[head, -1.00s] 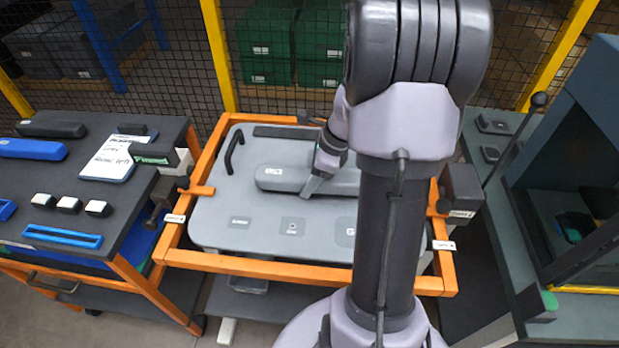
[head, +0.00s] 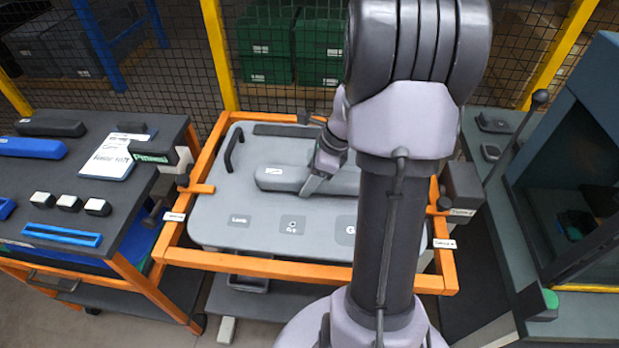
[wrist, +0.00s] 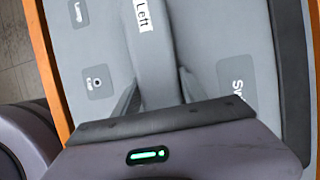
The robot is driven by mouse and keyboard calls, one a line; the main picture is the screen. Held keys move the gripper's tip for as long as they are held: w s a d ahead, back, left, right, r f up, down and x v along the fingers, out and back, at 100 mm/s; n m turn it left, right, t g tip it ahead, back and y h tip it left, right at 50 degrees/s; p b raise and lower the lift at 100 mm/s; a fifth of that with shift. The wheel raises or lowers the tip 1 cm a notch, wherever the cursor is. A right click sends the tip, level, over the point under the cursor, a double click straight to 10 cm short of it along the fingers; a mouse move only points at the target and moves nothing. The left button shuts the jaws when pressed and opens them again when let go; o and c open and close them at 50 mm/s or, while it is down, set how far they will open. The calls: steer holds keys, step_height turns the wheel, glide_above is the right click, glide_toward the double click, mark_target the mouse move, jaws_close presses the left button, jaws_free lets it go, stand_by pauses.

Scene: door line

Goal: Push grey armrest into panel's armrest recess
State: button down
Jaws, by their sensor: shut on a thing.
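The grey armrest (head: 280,178), a long rounded bar with a white label, lies lengthwise across the grey panel (head: 215,212). In the wrist view the armrest (wrist: 157,62) runs up between my fingers, and its label reads "Left". My gripper (head: 313,187) is shut on the armrest near its middle, with one finger on each side; the wrist view shows my gripper (wrist: 158,97) too. The armrest's right part is behind my arm in the head view. The armrest recess is not visible, and I cannot tell how deep the armrest sits.
An orange frame (head: 230,264) surrounds the panel, with clamps at both sides. A black pull handle (head: 232,148) stands on the panel's upper left. A dark table (head: 120,200) with loose parts is at left. A dark cabinet (head: 590,170) stands at right, and a mesh fence behind.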

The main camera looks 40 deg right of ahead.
steer(key=shift+f, duration=0.3)
steer(key=shift+s+a+f+b, duration=0.1)
steer(key=shift+s+f+b, duration=0.15)
steer(key=shift+b, duration=0.2)
